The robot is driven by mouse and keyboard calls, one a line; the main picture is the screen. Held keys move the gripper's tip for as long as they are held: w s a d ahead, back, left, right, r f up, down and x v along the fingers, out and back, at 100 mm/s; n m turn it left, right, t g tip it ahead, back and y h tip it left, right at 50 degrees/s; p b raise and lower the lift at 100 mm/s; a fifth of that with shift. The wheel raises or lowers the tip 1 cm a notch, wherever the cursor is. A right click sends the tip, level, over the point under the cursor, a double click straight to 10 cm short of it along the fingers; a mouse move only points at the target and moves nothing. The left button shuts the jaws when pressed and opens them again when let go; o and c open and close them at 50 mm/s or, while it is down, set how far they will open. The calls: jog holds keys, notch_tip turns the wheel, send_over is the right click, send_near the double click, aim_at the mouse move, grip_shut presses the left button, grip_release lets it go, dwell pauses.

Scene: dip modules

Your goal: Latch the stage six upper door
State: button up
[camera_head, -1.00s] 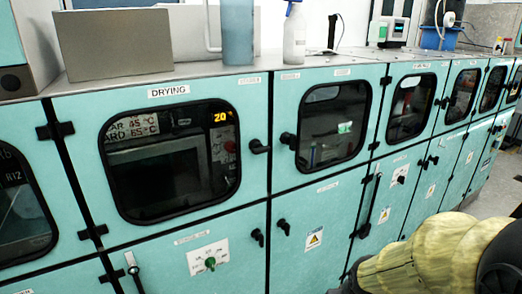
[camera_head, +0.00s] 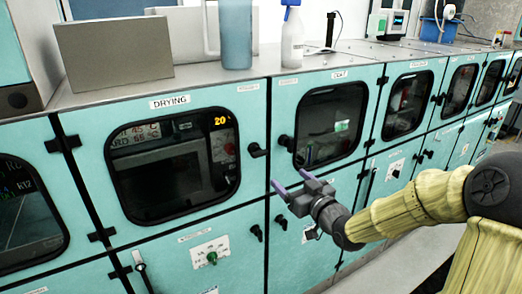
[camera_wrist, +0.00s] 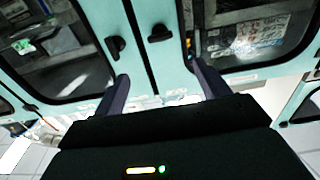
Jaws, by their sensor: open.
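Teal cabinet doors stand in a row. The upper door labelled DRYING (camera_head: 170,103) has a dark window and a black handle (camera_head: 257,150) at its right edge. The upper door to its right (camera_head: 330,76) has a black handle (camera_head: 285,142) at its left edge. Both look closed; I cannot read which is stage six. My gripper (camera_head: 291,181) is open and empty, just below these handles in the picture. The wrist view shows two black handles, one left (camera_wrist: 115,47) and one right (camera_wrist: 159,33) of the door gap, beyond my open fingers (camera_wrist: 159,76). No contact shows.
Lower doors with knobs (camera_head: 256,232) and a green-knobbed panel (camera_head: 210,256) lie below. A grey box (camera_head: 113,50), a blue cylinder (camera_head: 236,35) and a white bottle (camera_head: 293,40) stand on the cabinet top. Floor shows at the lower right.

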aim_at(261, 154)
jog(key=shift+w+a, duration=0.1)
jog(key=shift+w, duration=0.05)
jog(key=p+x, duration=0.6)
jog(key=x, duration=0.9)
jog(key=shift+a, duration=0.35)
jog(key=shift+w+a+f+p, duration=0.1)
jog(key=shift+w+a+p, duration=0.1)
jog(key=shift+w, duration=0.2)
jog(key=shift+w+a+p, duration=0.1)
jog(key=shift+w+p, duration=0.05)
jog(key=shift+w, duration=0.2)
jog(key=shift+c, duration=0.2)
jog(key=c, duration=0.9)
